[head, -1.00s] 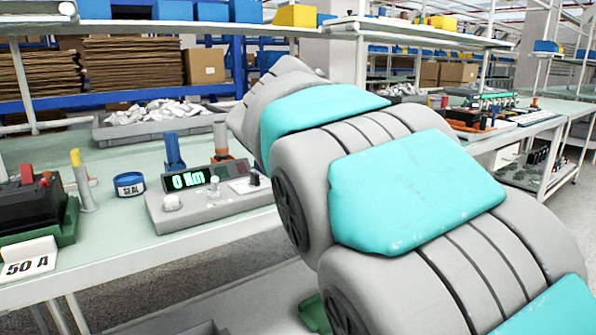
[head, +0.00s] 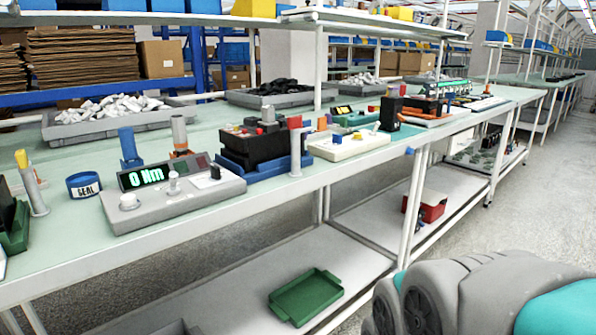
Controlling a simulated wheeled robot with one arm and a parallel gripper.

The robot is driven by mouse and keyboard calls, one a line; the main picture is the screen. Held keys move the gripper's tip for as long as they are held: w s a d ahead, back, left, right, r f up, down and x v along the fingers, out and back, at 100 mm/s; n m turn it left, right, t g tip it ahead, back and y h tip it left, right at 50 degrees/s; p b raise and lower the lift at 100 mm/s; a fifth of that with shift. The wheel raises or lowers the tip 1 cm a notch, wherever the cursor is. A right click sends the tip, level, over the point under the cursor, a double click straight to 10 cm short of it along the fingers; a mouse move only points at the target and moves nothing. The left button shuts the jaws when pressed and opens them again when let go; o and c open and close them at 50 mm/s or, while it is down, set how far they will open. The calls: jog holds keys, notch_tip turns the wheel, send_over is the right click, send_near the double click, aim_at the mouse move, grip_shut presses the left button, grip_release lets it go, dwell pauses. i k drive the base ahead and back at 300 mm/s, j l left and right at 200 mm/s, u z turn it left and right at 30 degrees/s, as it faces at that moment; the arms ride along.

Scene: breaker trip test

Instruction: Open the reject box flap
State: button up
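A small red box (head: 430,206) stands on the lower shelf under the right part of the bench. It may be the reject box, but I see no label on it. A dark part shows at its left side, and I cannot tell whether a flap is there or how it stands. My arm shows at the lower right corner, in grey and turquoise. My gripper is outside the picture, so its state is hidden.
A green tray (head: 306,296) lies on the lower shelf. The bench top (head: 262,205) carries a torque display unit (head: 172,195), a black breaker on a blue fixture (head: 258,150), and a white panel (head: 349,145). A bench leg (head: 413,205) stands left of the red box. Floor at right is clear.

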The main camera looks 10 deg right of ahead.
aim_at(430, 197)
jog(key=i+l+z, duration=0.1)
jog(key=z, duration=0.2)
jog(key=i+l+z, duration=0.15)
jog(key=z, duration=0.2)
jog(key=i+l+z, duration=0.2)
jog(key=i, duration=0.3)
jog(key=i+l+z, duration=0.15)
jog(key=i, duration=0.4)
jog(key=i+l+z, duration=0.2)
jog(key=i, duration=0.35)
jog(key=i+l, duration=0.15)
jog(key=i, duration=0.45)
jog(key=i+l, duration=0.1)
jog(key=i, duration=0.5)
